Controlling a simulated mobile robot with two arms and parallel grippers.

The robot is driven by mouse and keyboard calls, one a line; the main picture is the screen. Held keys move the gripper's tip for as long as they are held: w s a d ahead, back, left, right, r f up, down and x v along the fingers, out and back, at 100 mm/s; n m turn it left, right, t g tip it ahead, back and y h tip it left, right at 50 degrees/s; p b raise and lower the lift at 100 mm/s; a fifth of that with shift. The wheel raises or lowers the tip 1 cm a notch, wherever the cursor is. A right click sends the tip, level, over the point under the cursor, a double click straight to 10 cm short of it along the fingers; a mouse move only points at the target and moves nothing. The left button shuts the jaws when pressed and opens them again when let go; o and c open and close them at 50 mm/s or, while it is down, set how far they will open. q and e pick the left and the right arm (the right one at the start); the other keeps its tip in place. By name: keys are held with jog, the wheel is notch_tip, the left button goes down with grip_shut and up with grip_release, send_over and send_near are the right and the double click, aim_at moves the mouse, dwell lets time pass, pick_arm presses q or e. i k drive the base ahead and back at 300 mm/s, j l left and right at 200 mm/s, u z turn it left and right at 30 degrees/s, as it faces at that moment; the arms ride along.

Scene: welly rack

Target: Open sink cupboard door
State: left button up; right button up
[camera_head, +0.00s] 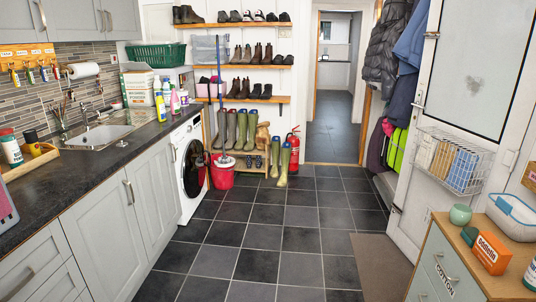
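The sink (103,134) is set into the dark worktop on the left. Below the worktop are two pale grey cupboard doors, a nearer one (98,232) and a farther one (156,195). Both look shut. Neither of my grippers is in view, and no part of my arms shows.
A white washing machine (188,165) and a red bucket (222,175) stand beyond the cupboards. Green wellies (284,165) stand farther back. A grey drawer unit (440,262) is at front right. The tiled floor between is clear.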

aim_at(152, 175)
jog(key=i, duration=2.3)
jog(key=i+u, duration=0.15)
jog(key=i, duration=0.35)
jog(key=i+l+u, duration=0.1)
jog(key=i, duration=0.4)
jog(key=i+l+u, duration=0.15)
jog(key=i, duration=0.35)
jog(key=i+l+u, duration=0.15)
jog(key=i, duration=0.35)
jog(key=l, duration=0.1)
